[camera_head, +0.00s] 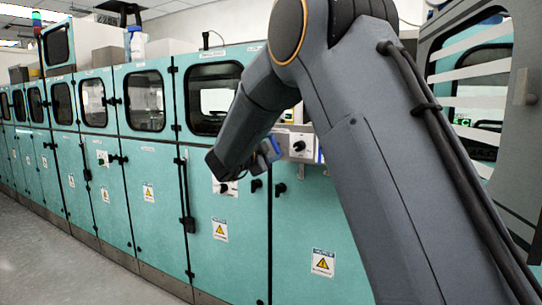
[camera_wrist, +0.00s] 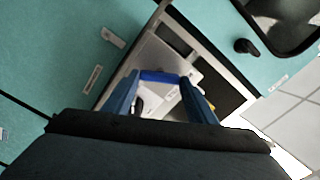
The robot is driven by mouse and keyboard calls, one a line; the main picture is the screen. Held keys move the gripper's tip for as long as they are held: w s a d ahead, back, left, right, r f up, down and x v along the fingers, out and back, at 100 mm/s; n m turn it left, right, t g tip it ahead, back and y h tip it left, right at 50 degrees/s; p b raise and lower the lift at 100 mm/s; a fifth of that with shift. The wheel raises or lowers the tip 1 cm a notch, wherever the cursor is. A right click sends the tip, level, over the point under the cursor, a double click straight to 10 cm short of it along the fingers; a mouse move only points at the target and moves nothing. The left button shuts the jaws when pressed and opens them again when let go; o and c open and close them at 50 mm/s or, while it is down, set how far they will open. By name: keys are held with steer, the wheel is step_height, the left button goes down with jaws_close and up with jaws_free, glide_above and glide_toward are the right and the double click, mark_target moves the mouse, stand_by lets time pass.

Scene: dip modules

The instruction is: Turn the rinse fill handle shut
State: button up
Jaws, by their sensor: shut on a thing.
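My gripper (camera_wrist: 160,82) shows in the wrist view as two blue fingers reaching toward a pale grey panel. A short blue bar (camera_wrist: 160,76) spans between the fingertips, and the gripper is shut on it; I take it to be the rinse fill handle. The handle's mount and exact angle are hard to make out. In the head view my gripper (camera_head: 268,150) is a small blue shape beside the white control box (camera_head: 301,146) on the teal cabinet row. My wrist and arm hide part of that area.
Teal cabinets (camera_head: 148,215) with dark windows run along the left. A black knob (camera_head: 298,146) sits on the control box. Black door latches (camera_head: 256,186) stick out below. In the wrist view another black latch (camera_wrist: 246,47) stands at upper right. Open floor (camera_head: 60,265) lies at lower left.

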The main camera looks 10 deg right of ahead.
steer(key=m+b, duration=0.2)
steer(key=shift+f+m+b, duration=0.25)
steer(key=shift+m+b, duration=0.05)
steer(key=m+b, duration=0.3)
steer(key=shift+r, duration=0.1)
stand_by(0.4)
steer(key=o, duration=1.1)
steer(key=shift+c, duration=0.2)
steer(key=v, duration=0.8)
steer(key=shift+b, duration=0.4)
steer(key=shift+w, duration=0.1)
